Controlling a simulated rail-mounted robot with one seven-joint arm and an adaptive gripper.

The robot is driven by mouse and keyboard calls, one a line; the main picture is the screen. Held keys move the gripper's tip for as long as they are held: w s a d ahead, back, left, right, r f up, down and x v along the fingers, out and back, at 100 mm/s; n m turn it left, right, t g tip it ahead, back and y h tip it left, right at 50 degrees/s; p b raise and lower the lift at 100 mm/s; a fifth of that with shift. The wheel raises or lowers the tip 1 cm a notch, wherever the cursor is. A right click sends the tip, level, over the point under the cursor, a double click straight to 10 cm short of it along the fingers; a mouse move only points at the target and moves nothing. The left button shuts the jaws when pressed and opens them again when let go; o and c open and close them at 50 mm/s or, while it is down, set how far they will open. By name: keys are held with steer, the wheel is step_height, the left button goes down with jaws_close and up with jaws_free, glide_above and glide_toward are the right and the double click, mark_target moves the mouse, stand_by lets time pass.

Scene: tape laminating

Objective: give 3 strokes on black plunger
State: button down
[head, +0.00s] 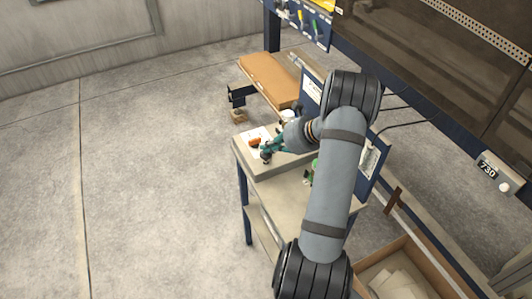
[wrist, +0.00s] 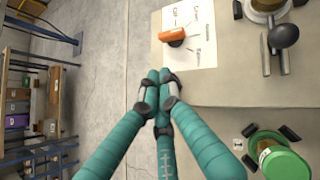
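My gripper (head: 267,148) has teal fingers and is over the front left part of the workbench in the head view. In the wrist view my gripper (wrist: 159,76) has its fingertips together, with nothing visible between them, near the bench edge. A dark ball-shaped knob (wrist: 283,36), which looks like the black plunger, stands at the upper right of the wrist view, apart from the fingers. An orange piece (wrist: 172,35) lies on a white labelled sheet (wrist: 204,56); the orange piece (head: 254,142) also shows in the head view.
The bench top (wrist: 236,88) is bare between the sheet and a green round device (wrist: 282,160). A brown box (head: 268,78) stands behind the bench, and an open carton (head: 428,262) is at the lower right. Open concrete floor (head: 150,170) lies to the left.

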steer(key=shift+s+f+b, duration=0.1)
steer(key=shift+f+b, duration=0.85)
steer(key=shift+f, duration=0.1)
stand_by(0.5)
steer(key=shift+r, duration=0.1)
steer(key=shift+r+p, duration=1.1)
steer(key=shift+r, duration=0.6)
steer(key=shift+r+p, duration=1.8)
steer(key=shift+r, duration=0.7)
steer(key=c, duration=2.5)
jaws_free()
steer(key=shift+c, duration=0.2)
